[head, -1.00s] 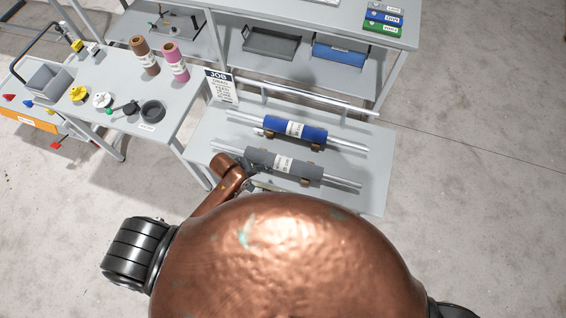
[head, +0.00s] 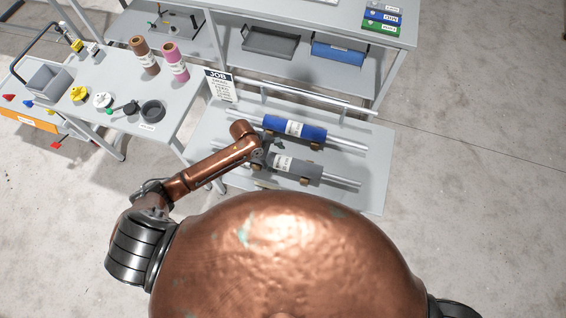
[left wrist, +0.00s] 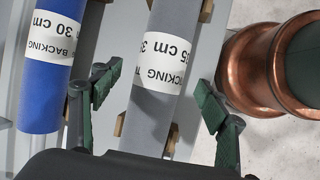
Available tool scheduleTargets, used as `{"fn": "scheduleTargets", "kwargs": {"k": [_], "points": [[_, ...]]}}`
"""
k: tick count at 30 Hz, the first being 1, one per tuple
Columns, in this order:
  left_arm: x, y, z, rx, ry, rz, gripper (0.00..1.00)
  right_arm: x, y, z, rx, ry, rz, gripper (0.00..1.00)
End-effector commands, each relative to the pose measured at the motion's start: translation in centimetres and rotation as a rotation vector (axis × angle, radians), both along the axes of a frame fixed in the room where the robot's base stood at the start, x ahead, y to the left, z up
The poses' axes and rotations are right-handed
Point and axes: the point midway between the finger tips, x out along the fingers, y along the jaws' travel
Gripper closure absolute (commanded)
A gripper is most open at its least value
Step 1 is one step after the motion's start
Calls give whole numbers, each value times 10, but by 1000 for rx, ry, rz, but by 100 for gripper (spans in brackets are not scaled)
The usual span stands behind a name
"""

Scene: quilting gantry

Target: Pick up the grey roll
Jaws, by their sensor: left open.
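The grey roll (head: 307,172) lies on wooden cradles on the grey table, with a metal rod through it and a white label around it. My left gripper (head: 272,152) is over the left part of this roll and hides some of it. In the left wrist view, the open fingers (left wrist: 155,88) stand on either side of the grey roll (left wrist: 178,35), near its "35 cm" label. No grip on the roll shows. My right gripper is not in view.
A blue roll (head: 308,130) labelled "30 cm" lies parallel, just behind the grey one; it also shows in the left wrist view (left wrist: 42,95). A job sign (head: 220,86) stands behind. A side table (head: 185,90) holds brown and pink rolls.

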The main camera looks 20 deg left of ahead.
Motion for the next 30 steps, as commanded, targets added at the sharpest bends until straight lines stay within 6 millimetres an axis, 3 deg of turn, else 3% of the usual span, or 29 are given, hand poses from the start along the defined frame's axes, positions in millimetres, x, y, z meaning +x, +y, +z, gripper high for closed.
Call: {"fn": "scheduleTargets", "kwargs": {"k": [10,20,30], "points": [[6,-17,-42,1,-2,-1,31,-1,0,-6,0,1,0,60],[7,-19,-47,1,-2,-2,32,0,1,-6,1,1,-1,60],[7,-19,-47,1,-2,-2,56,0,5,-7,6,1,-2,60]]}}
